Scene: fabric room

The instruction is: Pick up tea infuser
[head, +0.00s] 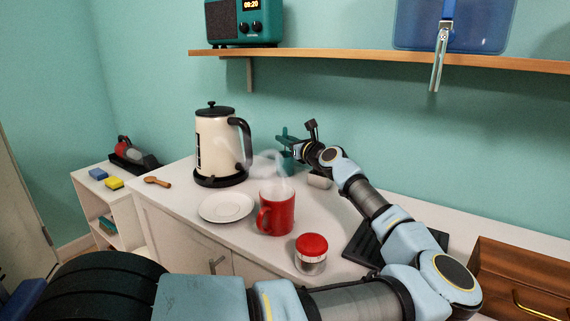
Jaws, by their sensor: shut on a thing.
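My gripper (291,146) is at the back of the white counter, near the wall and right of the kettle. It is shut on a small teal item (285,158), whose outline is partly hidden by the jaws and by steam. I cannot tell for certain that this is the tea infuser. A small grey rounded piece (319,181) lies on the counter just below my wrist. A red mug (277,215), steaming, stands in front with its handle to the left.
A cream kettle (215,145) stands close left of my gripper. A white saucer (227,207), a red-lidded jar (311,251) and a black ridged tray (366,243) are on the counter. A wooden shelf (350,60) runs above. A wooden box (530,275) is at right.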

